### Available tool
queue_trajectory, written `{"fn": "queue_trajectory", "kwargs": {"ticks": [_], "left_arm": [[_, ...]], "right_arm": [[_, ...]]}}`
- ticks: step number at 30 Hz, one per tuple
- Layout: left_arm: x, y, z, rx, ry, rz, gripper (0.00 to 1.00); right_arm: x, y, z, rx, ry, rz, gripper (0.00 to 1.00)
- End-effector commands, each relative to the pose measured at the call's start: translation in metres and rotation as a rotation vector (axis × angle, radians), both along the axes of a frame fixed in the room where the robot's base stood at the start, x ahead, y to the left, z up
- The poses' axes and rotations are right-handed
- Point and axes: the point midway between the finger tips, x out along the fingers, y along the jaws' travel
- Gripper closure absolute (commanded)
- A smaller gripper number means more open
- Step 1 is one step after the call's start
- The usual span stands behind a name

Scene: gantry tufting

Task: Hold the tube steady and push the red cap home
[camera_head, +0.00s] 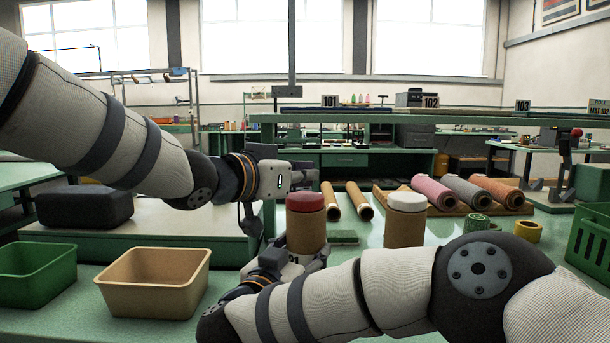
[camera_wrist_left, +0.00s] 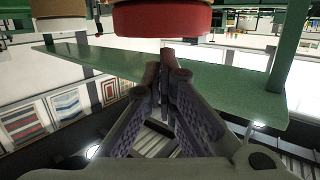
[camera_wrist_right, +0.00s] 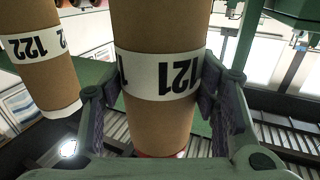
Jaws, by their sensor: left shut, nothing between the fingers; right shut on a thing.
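The brown cardboard tube (camera_head: 306,232) stands upright with a red cap (camera_head: 305,201) on its top. I cannot tell how deep the cap sits. My right gripper (camera_head: 283,250) is shut around the tube; in the right wrist view the fingers clasp the tube (camera_wrist_right: 158,112) on both sides of its "121" label. My left gripper (camera_head: 308,177) is shut and empty, just above and beside the cap. In the left wrist view its closed fingertips (camera_wrist_left: 172,62) are close to the red cap (camera_wrist_left: 163,20); I cannot tell whether they touch.
A white-capped tube (camera_head: 405,222) stands to the right; its "122" label (camera_wrist_right: 38,45) shows in the right wrist view. A tan bin (camera_head: 153,284) and a green bin (camera_head: 36,276) are at left. Rolls (camera_head: 467,192) lie behind at right. A green crate (camera_head: 592,238) stands far right.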

Motion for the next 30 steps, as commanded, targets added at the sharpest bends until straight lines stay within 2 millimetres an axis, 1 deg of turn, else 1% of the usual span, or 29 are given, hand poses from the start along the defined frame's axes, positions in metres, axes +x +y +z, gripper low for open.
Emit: {"fn": "queue_trajectory", "kwargs": {"ticks": [8,26,30], "left_arm": [[0.0,0.0,0.0,0.0,0.0,0.0,1.0],[0.0,0.0,-0.014,0.001,0.0,-0.001,1.0],[0.0,0.0,-0.014,0.0,0.001,-0.001,1.0]], "right_arm": [[0.0,0.0,0.001,0.0,-0.002,0.0,0.75],[0.0,0.0,0.001,0.0,-0.002,0.0,0.75],[0.0,0.0,0.001,0.0,-0.002,-0.001,0.75]]}}
